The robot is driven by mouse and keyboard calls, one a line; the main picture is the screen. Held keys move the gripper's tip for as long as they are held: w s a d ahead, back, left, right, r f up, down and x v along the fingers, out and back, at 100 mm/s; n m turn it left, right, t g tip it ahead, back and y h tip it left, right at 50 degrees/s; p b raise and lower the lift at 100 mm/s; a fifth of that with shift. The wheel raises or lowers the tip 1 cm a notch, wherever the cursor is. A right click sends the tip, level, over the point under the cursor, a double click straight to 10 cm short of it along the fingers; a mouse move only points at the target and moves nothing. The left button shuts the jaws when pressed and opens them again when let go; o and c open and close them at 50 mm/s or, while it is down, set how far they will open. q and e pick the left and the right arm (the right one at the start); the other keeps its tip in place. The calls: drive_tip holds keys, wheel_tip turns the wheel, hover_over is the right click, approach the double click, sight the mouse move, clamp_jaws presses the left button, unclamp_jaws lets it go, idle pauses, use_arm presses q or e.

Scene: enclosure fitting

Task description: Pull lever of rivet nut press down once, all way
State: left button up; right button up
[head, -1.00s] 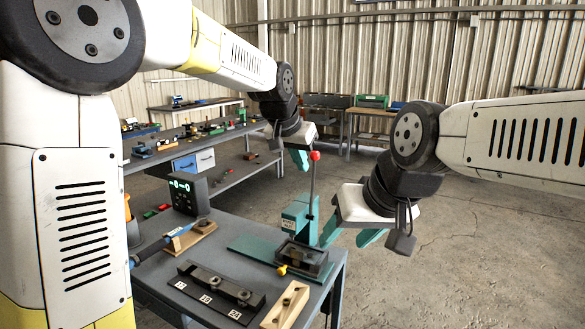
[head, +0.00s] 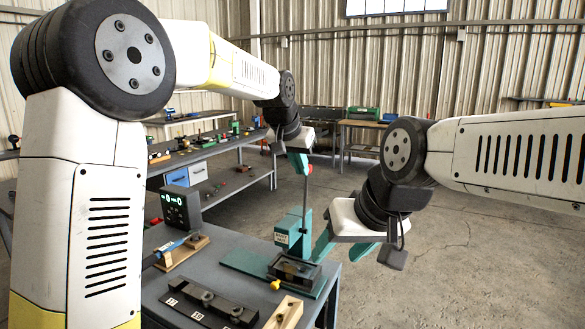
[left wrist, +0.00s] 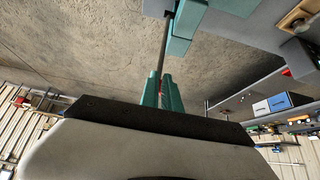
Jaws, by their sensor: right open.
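The teal rivet nut press (head: 288,234) stands on the near bench, its thin lever (head: 305,205) upright. The lever's red knob (head: 309,169) shows only as a small part beside the fingers of my left gripper (head: 300,163). In the left wrist view the lever (left wrist: 163,45) runs up to the fingers of my left gripper (left wrist: 161,92), with a bit of red between them. Whether the fingers are closed on the knob is unclear. My right gripper (head: 344,249) is open, low at the right side of the press. Its contact with the press cannot be made out.
A dark block (head: 294,271) with a yellow part sits before the press. A display box (head: 181,210), a tool on a wooden stand (head: 182,251), a black fixture (head: 208,304) and a wooden block (head: 284,313) share the bench. Open floor lies to the right.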

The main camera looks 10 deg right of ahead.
use_arm(q)
drive_tip(key=o, duration=0.8)
drive_tip(key=shift+o, duration=0.2)
drive_tip(key=v, duration=0.8)
